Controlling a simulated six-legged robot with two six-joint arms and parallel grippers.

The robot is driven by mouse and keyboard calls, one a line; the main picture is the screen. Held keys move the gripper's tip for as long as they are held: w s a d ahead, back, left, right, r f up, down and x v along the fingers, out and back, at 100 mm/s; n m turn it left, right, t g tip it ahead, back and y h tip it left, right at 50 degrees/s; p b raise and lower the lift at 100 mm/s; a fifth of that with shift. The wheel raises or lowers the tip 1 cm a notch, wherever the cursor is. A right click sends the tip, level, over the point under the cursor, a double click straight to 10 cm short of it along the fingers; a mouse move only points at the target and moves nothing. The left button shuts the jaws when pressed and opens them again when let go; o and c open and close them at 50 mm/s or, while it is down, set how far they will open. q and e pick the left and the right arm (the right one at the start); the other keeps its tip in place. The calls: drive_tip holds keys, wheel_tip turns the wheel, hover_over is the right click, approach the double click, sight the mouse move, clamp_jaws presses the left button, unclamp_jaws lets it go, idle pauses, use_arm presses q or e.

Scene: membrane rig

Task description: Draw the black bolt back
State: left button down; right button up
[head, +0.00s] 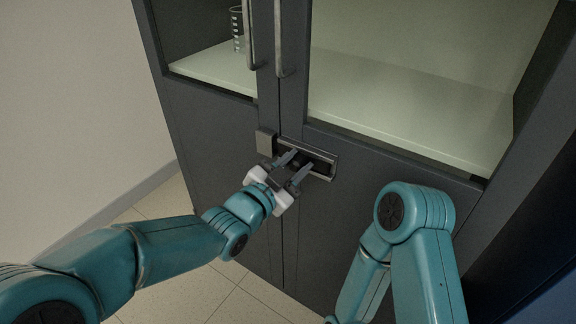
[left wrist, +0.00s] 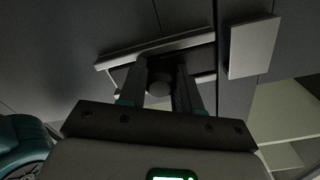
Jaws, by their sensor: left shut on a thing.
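The black bolt (head: 314,163) sits in a grey metal housing (head: 325,177) on the dark cabinet front, below the door handles. Its round black knob (left wrist: 160,84) shows in the left wrist view between the fingers. My left gripper (head: 296,164) is shut on the bolt's knob, its two fingers on either side of it; the gripper also shows in the left wrist view (left wrist: 162,80). A square grey plate (head: 265,142) is on the neighbouring door, just left of the housing in the head view. The fingers partly hide the bolt. My right gripper is out of view.
The cabinet has two glazed upper doors with upright handles (head: 279,38). A beaker (head: 237,30) stands on the pale shelf (head: 400,98) inside. A beige wall (head: 75,90) is at the left. Tiled floor shows below. My right arm is in front of the right lower door.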

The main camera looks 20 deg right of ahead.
use_arm(q)
drive_tip(key=shift+s+d+f, duration=0.1)
drive_tip(key=shift+s+d, duration=0.3)
drive_tip(key=shift+s, duration=0.05)
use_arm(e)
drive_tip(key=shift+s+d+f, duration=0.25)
use_arm(q)
drive_tip(key=c, duration=0.8)
unclamp_jaws()
drive_tip(key=shift+s, duration=0.1)
drive_tip(key=shift+a, duration=0.1)
drive_tip(key=p+v, duration=0.1)
drive_tip(key=v, duration=1.5)
drive_tip(key=shift+a, duration=0.2)
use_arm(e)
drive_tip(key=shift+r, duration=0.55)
